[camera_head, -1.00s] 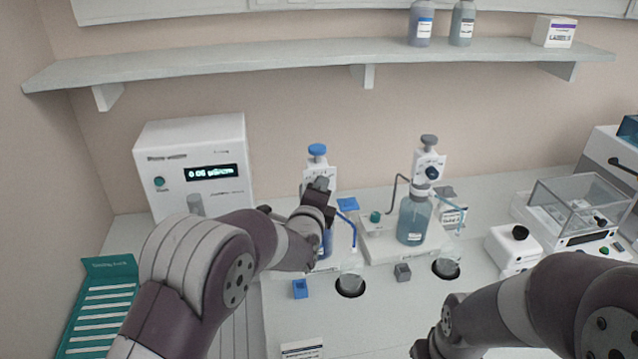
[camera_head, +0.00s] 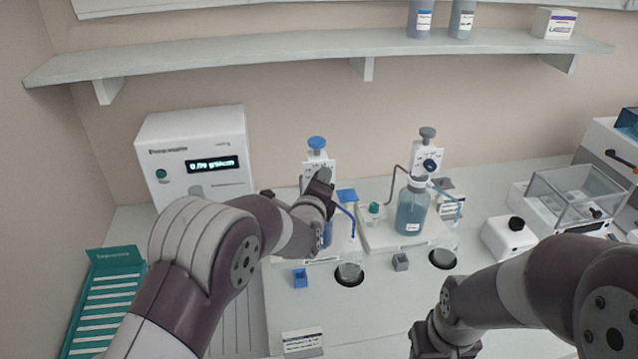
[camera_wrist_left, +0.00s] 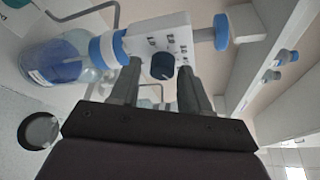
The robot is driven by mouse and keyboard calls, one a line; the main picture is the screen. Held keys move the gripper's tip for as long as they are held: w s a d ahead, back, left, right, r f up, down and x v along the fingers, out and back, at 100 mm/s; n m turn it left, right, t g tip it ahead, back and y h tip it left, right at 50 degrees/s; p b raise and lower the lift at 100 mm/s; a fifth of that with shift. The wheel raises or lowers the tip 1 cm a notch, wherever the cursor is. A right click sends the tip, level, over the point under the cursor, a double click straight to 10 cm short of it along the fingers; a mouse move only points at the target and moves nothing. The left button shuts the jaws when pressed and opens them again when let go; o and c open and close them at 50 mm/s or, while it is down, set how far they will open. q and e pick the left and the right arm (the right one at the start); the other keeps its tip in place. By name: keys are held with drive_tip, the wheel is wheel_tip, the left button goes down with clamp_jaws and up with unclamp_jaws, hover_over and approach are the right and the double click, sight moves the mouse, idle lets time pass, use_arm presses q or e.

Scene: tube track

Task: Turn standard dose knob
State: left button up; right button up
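A bottle-top dispenser with a blue top cap (camera_head: 317,143) stands left of centre in the head view, its bottle mostly hidden by my left arm. In the left wrist view its white body (camera_wrist_left: 160,35) carries a dark blue round knob (camera_wrist_left: 162,66). My left gripper (camera_wrist_left: 160,76) is open, with one finger on each side of the knob; I cannot tell whether they touch it. The left gripper (camera_head: 320,186) covers the knob in the head view. My right gripper (camera_head: 436,346) is low at the picture's bottom, its fingers not clearly seen.
A second dispenser with a grey cap (camera_head: 428,134) stands right, with its own dark knob (camera_head: 429,166). A white instrument with a display (camera_head: 212,164) is at left. A shelf (camera_head: 300,58) runs above. Blue (camera_head: 300,278) and grey (camera_head: 401,262) blocks lie in front.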

use_arm(q)
drive_tip(key=shift+r, duration=0.1)
drive_tip(key=b+v, duration=0.3)
drive_tip(key=v, duration=0.9)
drive_tip(key=shift+s, duration=0.3)
